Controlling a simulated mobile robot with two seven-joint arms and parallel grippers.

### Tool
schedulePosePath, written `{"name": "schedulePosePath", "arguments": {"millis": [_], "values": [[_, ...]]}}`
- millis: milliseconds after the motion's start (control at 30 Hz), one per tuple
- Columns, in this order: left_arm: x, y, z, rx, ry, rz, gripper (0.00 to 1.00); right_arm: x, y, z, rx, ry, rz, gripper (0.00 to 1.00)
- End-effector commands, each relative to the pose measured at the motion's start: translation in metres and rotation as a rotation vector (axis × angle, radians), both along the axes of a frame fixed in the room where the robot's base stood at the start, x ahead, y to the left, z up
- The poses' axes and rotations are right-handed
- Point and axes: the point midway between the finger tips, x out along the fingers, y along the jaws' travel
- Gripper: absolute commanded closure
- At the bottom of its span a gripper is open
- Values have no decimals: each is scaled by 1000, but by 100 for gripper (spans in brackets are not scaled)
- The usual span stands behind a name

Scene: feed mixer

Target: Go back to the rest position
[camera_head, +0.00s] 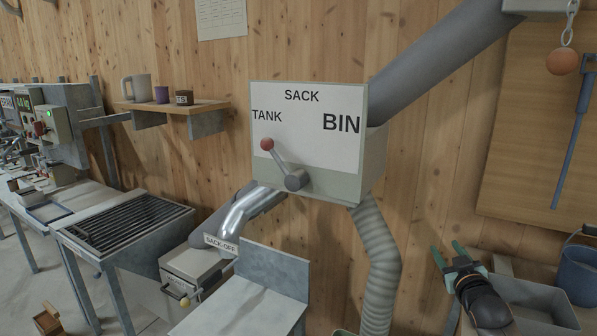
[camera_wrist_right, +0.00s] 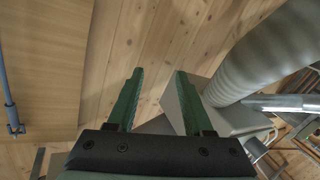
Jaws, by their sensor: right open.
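My right gripper (camera_head: 450,254) is at the lower right in the head view, its green fingers spread and empty. It also shows in the right wrist view (camera_wrist_right: 157,95), with the two fingers apart and nothing between them. It is apart from the diverter box (camera_head: 308,126), which is on the wall and reads SACK, TANK and BIN. The box's lever with a red knob (camera_head: 267,144) points up and left towards TANK. My left gripper is not in either view.
A ribbed hose (camera_head: 376,262) hangs from the box, left of my right gripper. A grey tray (camera_head: 535,305) and a blue bucket (camera_head: 578,272) are at the right. A metal chute marked SACK-OFF (camera_head: 240,220) and a grated bench (camera_head: 125,222) are at the left.

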Motion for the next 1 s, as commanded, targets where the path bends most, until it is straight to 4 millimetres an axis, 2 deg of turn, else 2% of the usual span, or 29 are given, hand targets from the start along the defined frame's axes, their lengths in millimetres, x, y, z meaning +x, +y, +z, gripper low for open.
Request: {"name": "schedulePosePath", "arguments": {"millis": [33, 167, 267, 367, 467, 600, 700, 800, 900, 1000], "values": [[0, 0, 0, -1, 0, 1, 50, -12, 12, -34, 3, 49, 16, 49], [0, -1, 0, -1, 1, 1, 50, -41, 34, -86, 18, 120, 50, 49], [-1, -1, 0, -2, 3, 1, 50, -72, 54, -130, 35, 186, 79, 49], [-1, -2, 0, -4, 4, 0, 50, -112, 76, -176, 61, 260, 108, 49], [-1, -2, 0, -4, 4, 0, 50, -162, 100, -221, 97, 342, 138, 49], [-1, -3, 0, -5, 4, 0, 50, -240, 132, -270, 156, 457, 169, 49], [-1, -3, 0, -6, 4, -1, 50, -296, 151, -294, 201, 535, 182, 49], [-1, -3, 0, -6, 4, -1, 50, -343, 166, -308, 242, 600, 187, 49], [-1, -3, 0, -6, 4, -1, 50, -378, 176, -314, 273, 646, 188, 49], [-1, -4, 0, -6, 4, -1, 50, -398, 181, -317, 290, 674, 186, 49]]}}
